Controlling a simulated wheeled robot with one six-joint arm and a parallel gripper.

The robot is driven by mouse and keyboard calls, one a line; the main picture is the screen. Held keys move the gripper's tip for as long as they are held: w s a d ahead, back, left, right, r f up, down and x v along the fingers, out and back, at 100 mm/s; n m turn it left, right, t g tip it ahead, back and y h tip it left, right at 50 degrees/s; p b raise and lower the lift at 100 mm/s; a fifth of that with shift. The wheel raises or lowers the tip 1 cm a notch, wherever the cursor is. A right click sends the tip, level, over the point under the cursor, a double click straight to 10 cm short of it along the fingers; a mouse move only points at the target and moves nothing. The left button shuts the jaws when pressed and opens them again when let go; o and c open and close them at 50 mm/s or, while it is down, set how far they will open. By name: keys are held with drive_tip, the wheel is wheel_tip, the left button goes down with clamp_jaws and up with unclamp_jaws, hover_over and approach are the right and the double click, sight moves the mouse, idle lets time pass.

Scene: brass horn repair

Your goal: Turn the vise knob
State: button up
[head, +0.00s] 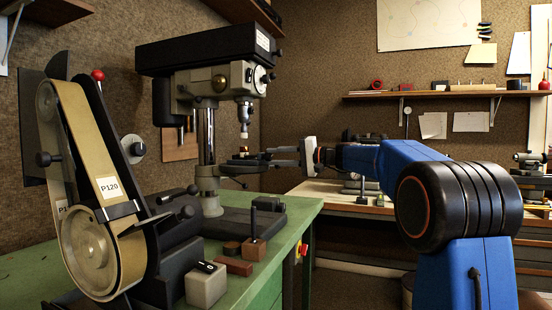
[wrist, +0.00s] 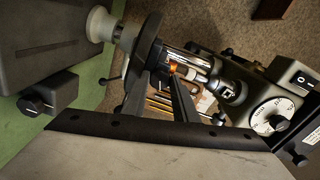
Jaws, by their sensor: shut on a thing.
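The drill press (head: 208,80) stands on the green bench, with a small dark vise (head: 243,161) on its table below the chuck. My gripper (head: 268,157) reaches in from the right at the height of the vise, its two fingers pointing left. In the wrist view my gripper (wrist: 160,72) has its fingertips at the vise beside the round drill table (wrist: 146,48). It is shut on the vise knob, which is mostly hidden between the fingertips. A small orange-brown piece (wrist: 177,69) shows just beyond the right finger.
A belt sander (head: 95,195) stands at the left. A light block (head: 206,286) and small brown blocks (head: 233,266) lie on the green bench (head: 295,215) in front of the press base. A second workbench (head: 325,192) is behind my arm. The space between the benches is open.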

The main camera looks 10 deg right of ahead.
drive_tip(key=m, duration=0.6)
drive_tip(key=shift+d, duration=0.1)
drive_tip(key=m, duration=0.6)
drive_tip(key=shift+f+g, duration=0.1)
drive_tip(key=shift+g, duration=0.2)
idle(0.3)
drive_tip(key=o, duration=1.1)
drive_tip(key=shift+c, duration=0.2)
drive_tip(key=shift+y, duration=0.3)
drive_tip(key=v, duration=1.7)
drive_tip(key=shift+d, duration=0.2)
drive_tip(key=shift+s, duration=0.15)
